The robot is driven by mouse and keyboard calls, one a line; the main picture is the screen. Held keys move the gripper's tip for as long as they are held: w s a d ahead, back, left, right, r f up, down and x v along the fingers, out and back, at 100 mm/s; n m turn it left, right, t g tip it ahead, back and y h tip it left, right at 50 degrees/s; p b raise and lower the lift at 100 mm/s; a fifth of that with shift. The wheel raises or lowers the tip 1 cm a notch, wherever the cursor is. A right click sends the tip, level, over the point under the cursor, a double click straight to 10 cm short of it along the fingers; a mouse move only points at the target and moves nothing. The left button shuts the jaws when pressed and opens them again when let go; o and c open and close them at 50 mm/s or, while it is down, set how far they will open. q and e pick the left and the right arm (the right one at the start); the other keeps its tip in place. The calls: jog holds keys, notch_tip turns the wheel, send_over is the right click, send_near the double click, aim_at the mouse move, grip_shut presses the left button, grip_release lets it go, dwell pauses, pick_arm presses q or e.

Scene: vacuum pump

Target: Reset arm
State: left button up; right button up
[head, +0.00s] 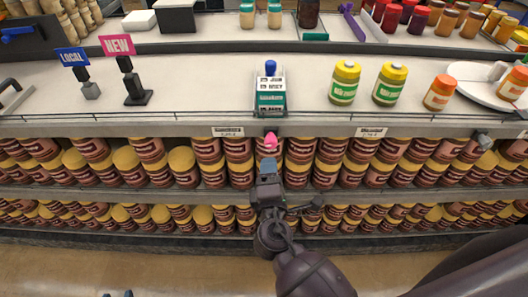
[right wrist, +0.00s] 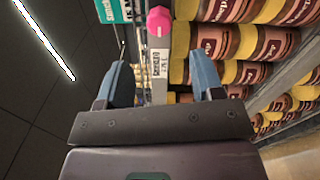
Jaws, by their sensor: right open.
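My right gripper (head: 268,168) is in front of the shelf edge at the middle of the head view. In the right wrist view, its two blue fingers (right wrist: 162,80) are spread apart with nothing gripped between them. A pink knob-like thing (head: 271,140) shows just above the fingertips in the head view; it is also beyond them in the right wrist view (right wrist: 159,20). A teal and white box with a blue top (head: 270,85) stands on the counter above. Two small dark tips (head: 117,294) at the bottom edge may be my left gripper; most of it is hidden.
Rows of brown jars with yellow lids (head: 130,165) fill the lower shelves. A thin rail (head: 180,116) runs along the counter's front edge. Two sign stands (head: 130,80), several jars (head: 391,83) and a white plate (head: 480,75) stand on the counter. Bare floor (head: 60,265) lies in front.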

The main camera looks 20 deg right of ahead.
jog(key=s+d+f+m+g+y, duration=0.4)
jog(key=s+d+f+m+g, duration=0.1)
jog(key=s+d+f+m, duration=0.8)
jog(key=s+f+m, duration=0.1)
jog(key=s+m, duration=0.2)
jog(key=shift+d+g+y, duration=0.4)
dwell(0.6)
